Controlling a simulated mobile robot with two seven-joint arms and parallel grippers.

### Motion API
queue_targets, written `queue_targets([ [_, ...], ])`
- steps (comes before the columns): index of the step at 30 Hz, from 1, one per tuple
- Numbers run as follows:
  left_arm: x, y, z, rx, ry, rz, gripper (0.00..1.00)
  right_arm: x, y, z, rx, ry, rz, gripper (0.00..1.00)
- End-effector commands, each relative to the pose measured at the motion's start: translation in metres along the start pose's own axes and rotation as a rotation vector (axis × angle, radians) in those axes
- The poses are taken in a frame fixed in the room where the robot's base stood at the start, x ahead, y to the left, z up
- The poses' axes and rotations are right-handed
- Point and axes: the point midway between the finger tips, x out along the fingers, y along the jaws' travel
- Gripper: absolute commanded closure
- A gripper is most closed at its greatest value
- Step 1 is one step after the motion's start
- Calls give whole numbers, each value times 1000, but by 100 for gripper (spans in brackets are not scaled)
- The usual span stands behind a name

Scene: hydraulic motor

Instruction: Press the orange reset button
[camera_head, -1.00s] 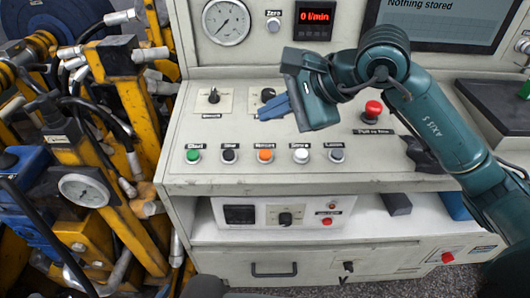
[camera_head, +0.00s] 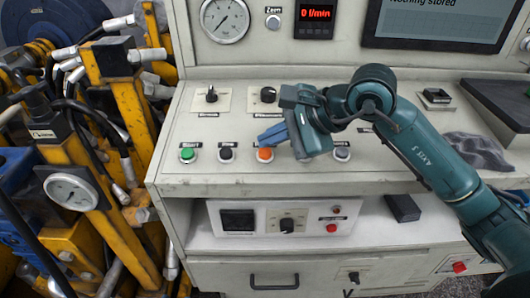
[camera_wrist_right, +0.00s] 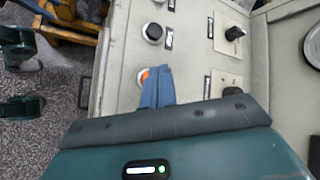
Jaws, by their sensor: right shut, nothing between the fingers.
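The orange reset button (camera_head: 265,155) sits in the row of buttons on the sloped grey panel, between a black button and a covered one. My right gripper (camera_head: 268,137) is shut and empty, with its blue fingers just above and behind the orange button in the head view. In the right wrist view the blue fingertips (camera_wrist_right: 157,72) overlap most of the orange button (camera_wrist_right: 143,76), leaving only an edge visible. I cannot tell whether they touch it. My left gripper is not in view.
A green button (camera_head: 187,155), black button (camera_head: 226,153) and grey button (camera_head: 342,153) share the row. Two knobs (camera_head: 211,95) (camera_head: 268,94) stand behind it. A dark cloth (camera_head: 476,150) lies at the right. Yellow machinery (camera_head: 80,180) stands to the left.

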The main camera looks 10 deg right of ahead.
Motion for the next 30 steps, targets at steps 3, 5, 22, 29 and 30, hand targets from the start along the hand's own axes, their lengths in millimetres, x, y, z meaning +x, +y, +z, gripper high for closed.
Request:
queue_targets([
  [3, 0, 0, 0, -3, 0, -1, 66, 0, 0, 0, 0, 0, 0, 100],
  [5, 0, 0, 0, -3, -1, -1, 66, 0, 0, 0, 0, 1, 0, 100],
  [22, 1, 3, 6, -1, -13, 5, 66, 0, 0, 0, 0, 0, 0, 100],
  [29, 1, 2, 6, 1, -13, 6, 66, 0, 0, 0, 0, 0, 0, 100],
  [30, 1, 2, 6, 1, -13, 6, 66, 0, 0, 0, 0, 0, 0, 100],
])
